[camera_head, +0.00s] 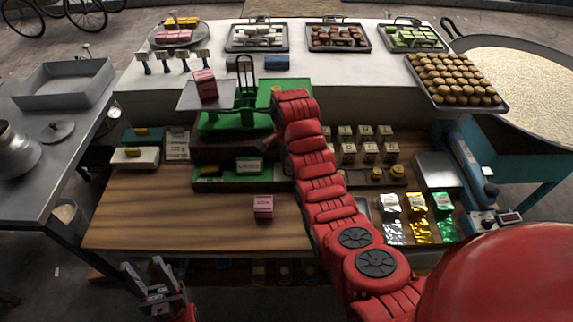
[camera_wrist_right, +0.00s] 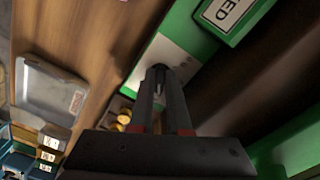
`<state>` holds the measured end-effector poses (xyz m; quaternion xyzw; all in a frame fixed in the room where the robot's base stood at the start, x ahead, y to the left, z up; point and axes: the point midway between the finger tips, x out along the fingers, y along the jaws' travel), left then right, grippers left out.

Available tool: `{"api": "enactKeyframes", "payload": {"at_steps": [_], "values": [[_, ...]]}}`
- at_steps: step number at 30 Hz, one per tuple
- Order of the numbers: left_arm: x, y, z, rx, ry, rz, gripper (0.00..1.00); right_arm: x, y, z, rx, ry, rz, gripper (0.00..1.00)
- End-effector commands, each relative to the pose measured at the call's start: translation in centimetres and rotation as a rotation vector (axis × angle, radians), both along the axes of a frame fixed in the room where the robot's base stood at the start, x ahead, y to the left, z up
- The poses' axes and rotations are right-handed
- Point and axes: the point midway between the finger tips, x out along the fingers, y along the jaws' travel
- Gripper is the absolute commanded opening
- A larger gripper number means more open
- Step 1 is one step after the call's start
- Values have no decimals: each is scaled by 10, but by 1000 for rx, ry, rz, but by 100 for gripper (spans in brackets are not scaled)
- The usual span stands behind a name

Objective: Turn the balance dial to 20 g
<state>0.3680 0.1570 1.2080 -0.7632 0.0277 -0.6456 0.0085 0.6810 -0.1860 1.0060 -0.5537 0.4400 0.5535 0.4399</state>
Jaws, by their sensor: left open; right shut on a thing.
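The green balance (camera_head: 235,122) stands at the back middle of the wooden bench, with a pink box (camera_head: 205,84) on its left pan. My right gripper (camera_head: 268,143) reaches the balance's front right side. In the right wrist view its fingers (camera_wrist_right: 167,84) are shut at a small dark knob (camera_wrist_right: 186,70) on a white and green panel (camera_wrist_right: 165,58). The knob appears to be the dial; it is mostly hidden by the fingers, and its reading cannot be read. My left gripper (camera_head: 155,280) is open and empty, low in front of the bench.
Another pink box (camera_head: 263,206) lies on the bench front. A green labelled block (camera_head: 249,166) sits in a green tray beneath the balance; the block also shows in the wrist view (camera_wrist_right: 238,14). Foil packs (camera_head: 417,219) stand at right. The bench's left front is clear.

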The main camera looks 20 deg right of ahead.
Motion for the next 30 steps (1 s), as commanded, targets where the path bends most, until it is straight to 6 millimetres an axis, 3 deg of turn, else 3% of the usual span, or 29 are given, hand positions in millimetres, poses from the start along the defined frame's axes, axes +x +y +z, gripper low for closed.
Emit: {"api": "enactKeyframes", "payload": {"at_steps": [6,7,12,23,30], "values": [[0,0,0,0,0,0,50,0,0,-1,0,1,-1,0],[0,0,0,0,0,0,50,0,0,-1,0,1,-1,17],[0,0,0,0,0,0,50,0,0,0,0,1,0,45],[0,0,6,0,0,0,50,0,0,6,0,0,1,45],[0,0,48,0,0,0,50,0,1,49,0,0,2,45]]}}
